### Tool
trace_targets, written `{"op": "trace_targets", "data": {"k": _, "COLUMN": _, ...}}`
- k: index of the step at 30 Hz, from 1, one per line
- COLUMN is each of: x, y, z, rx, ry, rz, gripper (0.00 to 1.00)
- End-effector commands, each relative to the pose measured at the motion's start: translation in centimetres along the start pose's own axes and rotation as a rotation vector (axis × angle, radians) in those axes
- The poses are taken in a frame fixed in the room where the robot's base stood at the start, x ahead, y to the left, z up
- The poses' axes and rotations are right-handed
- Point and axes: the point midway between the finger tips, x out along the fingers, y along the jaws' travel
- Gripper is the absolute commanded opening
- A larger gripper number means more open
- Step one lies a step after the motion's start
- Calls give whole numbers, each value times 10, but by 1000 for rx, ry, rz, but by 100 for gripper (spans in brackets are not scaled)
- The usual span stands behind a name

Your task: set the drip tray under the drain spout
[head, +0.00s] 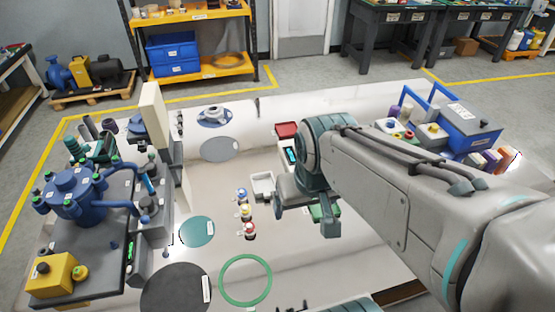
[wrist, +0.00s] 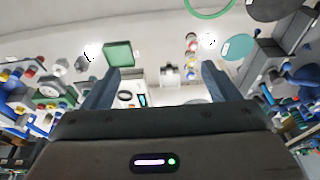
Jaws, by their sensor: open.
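A small white tray (head: 263,186), the likeliest drip tray, lies on the pale bench top just left of my gripper in the head view. In the wrist view the white tray (wrist: 170,76) shows beyond and between my fingertips, apart from them. My gripper (head: 304,215) is open and empty, above the bench; its spread fingers (wrist: 160,70) also show in the wrist view. The blue pump rig (head: 72,190) stands on a dark base at the left. I cannot pick out the drain spout on it. My wrist hides part of the bench behind the gripper.
Several small bottles (head: 244,213) stand between the white tray and the teal disc (head: 197,232). A green ring (head: 245,279) lies in front.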

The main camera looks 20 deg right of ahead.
Motion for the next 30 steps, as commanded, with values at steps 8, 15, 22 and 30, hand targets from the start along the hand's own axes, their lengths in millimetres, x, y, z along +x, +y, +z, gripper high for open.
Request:
{"op": "trace_targets", "data": {"k": 8, "x": 62, "y": -4, "z": -64, "rx": -2, "ry": 34, "rz": 13, "gripper": 82}}
{"op": "trace_targets", "data": {"k": 15, "x": 132, "y": -11, "z": -139, "rx": -6, "ry": 79, "rz": 14, "gripper": 82}}
{"op": "trace_targets", "data": {"k": 22, "x": 194, "y": -18, "z": -194, "rx": -4, "ry": 116, "rz": 4, "gripper": 82}}
{"op": "trace_targets", "data": {"k": 30, "x": 222, "y": -22, "z": -216, "rx": -3, "ry": 130, "rz": -1, "gripper": 82}}
